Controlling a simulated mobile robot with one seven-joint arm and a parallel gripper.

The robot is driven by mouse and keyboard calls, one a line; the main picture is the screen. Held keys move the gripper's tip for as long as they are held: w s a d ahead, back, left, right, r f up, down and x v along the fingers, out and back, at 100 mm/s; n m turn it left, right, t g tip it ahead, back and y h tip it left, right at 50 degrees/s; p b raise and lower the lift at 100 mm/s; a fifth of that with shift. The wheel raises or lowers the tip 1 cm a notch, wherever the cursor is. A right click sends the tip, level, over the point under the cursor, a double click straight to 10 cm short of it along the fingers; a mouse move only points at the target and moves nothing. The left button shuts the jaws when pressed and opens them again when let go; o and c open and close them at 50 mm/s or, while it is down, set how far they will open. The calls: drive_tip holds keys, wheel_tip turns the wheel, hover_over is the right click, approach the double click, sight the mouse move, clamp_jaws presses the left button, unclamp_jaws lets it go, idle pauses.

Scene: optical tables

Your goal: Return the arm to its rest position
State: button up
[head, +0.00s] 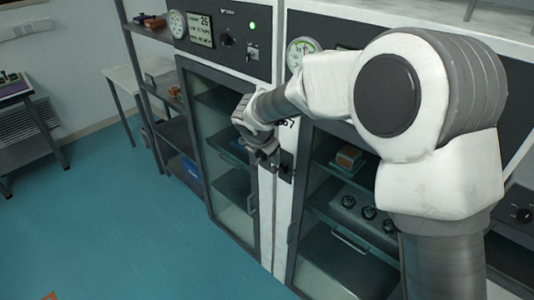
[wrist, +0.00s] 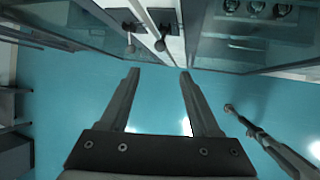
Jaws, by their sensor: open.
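My arm reaches from the right side of the head view out toward two tall glass-fronted cabinets. My gripper (head: 264,147) is in front of the post between the cabinets, near their latch plates (head: 285,165). In the wrist view my gripper (wrist: 159,75) points at the cabinet bases and the floor, with its two fingers apart and nothing between them. The two round-knobbed latch levers (wrist: 160,45) show just beyond the fingertips. I cannot tell whether a finger touches them.
The left cabinet door (head: 228,165) and right cabinet (head: 345,215) stand close to the arm. A shelf rack (head: 170,130) is left of them. A side table (head: 30,140) stands far left. The blue floor (head: 120,220) is clear in the middle.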

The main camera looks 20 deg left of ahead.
idle(0.3)
drive_tip(key=s+d+r+m+h+b, duration=0.1)
drive_tip(key=s+d+r+m, duration=0.1)
drive_tip(key=d+r+m, duration=0.45)
drive_tip(key=s+d+r+m+b, duration=0.1)
drive_tip(key=s+d+m, duration=0.2)
drive_tip(key=d, duration=0.6)
drive_tip(key=s+d+r+m+h, duration=0.1)
drive_tip(key=s+d+r+m, duration=0.15)
drive_tip(key=d+m, duration=0.4)
drive_tip(key=s+d+m+b, duration=0.1)
drive_tip(key=s+d+m, duration=0.6)
drive_tip(key=s, duration=0.2)
drive_tip(key=s+d+m+g+y+b, duration=0.1)
drive_tip(key=s+d+m, duration=0.5)
drive_tip(key=s+m, duration=0.2)
drive_tip(key=shift+s+d+f+b, duration=0.3)
drive_tip(key=shift+s+d+f, duration=0.15)
drive_tip(key=shift+s, duration=0.65)
